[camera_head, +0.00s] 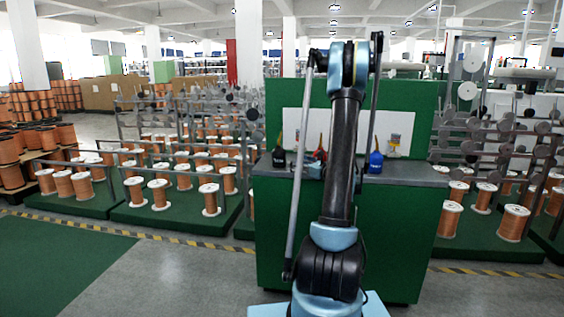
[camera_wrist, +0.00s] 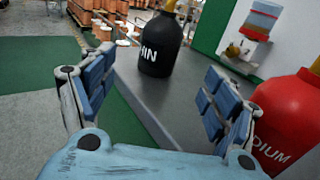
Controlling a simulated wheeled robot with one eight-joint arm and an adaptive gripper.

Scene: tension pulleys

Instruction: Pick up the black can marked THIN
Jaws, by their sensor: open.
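The black can (camera_wrist: 161,46) stands upright on the grey counter top (camera_wrist: 152,95) in the wrist view, with "HIN" readable in white and a yellowish upper part cut off by the frame. It also shows small in the head view (camera_head: 278,158), at the left of the counter. My gripper (camera_wrist: 158,66) is open and empty, its blue-padded fingers spread. The can appears beyond the fingertips, between them in the picture, with no contact visible. In the head view my arm hides much of the counter's middle.
A red can (camera_wrist: 288,112) marked "DIUM" stands close to the right finger. A blue can (camera_head: 376,161) stands right of my arm. A small container with red and blue bands (camera_wrist: 258,22) is on the panel behind. The counter's left edge drops to the floor.

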